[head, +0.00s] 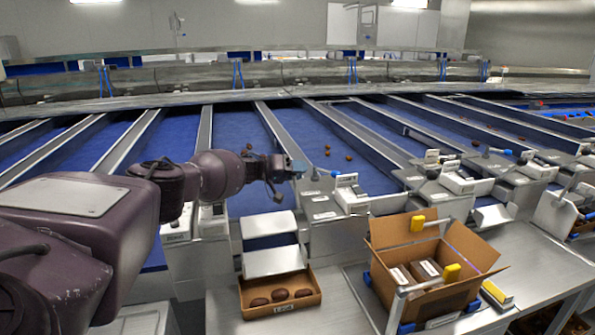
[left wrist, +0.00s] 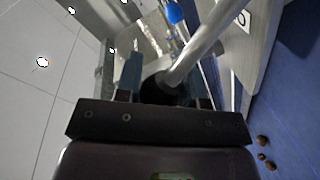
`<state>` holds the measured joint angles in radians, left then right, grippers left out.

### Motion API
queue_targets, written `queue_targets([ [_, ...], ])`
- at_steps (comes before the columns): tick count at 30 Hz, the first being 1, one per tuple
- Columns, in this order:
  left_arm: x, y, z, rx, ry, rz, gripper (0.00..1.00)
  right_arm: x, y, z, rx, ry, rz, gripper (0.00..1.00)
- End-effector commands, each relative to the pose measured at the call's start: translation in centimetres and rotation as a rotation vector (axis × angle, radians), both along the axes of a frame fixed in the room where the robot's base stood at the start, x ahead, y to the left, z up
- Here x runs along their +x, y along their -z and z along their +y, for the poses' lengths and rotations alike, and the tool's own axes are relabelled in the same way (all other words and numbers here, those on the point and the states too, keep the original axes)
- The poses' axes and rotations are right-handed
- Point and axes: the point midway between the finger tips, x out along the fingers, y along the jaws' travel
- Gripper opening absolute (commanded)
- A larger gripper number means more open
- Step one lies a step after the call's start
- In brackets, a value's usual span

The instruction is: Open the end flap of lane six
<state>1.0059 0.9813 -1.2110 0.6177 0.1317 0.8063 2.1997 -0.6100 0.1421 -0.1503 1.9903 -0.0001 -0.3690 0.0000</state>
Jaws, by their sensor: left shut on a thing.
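My left gripper (head: 291,169) reaches in from the left over a blue lane belt (head: 258,190). It is shut on a silver lever (left wrist: 203,45) at the lane's end, which the left wrist view shows running between the fingers (left wrist: 168,92). A blue knob (left wrist: 174,14) shows beyond the lever. Below the gripper, two pale metal plates (head: 268,224) form a sloping chute at the lane end. I cannot read which lane number this is, and the fingers partly hide the flap's pivot. My right gripper is not in view.
A shallow cardboard tray (head: 262,313) with 3 dates stands under the chute. Several loose dates (head: 327,153) lie on the belts. Metal dividers (head: 203,135) separate the lanes.

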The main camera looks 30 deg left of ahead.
Motion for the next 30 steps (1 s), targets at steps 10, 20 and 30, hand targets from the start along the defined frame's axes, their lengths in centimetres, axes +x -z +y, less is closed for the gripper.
queue_targets([
  [10,-0.1,0.3,0.1,0.004,-0.003,0.002,0.40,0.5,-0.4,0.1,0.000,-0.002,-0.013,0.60],
  [20,0.0,0.2,0.0,0.002,-0.002,0.001,0.60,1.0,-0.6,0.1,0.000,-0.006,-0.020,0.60],
  [30,-1.7,-0.3,1.3,0.002,-0.002,0.002,0.60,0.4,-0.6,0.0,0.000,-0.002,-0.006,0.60],
])
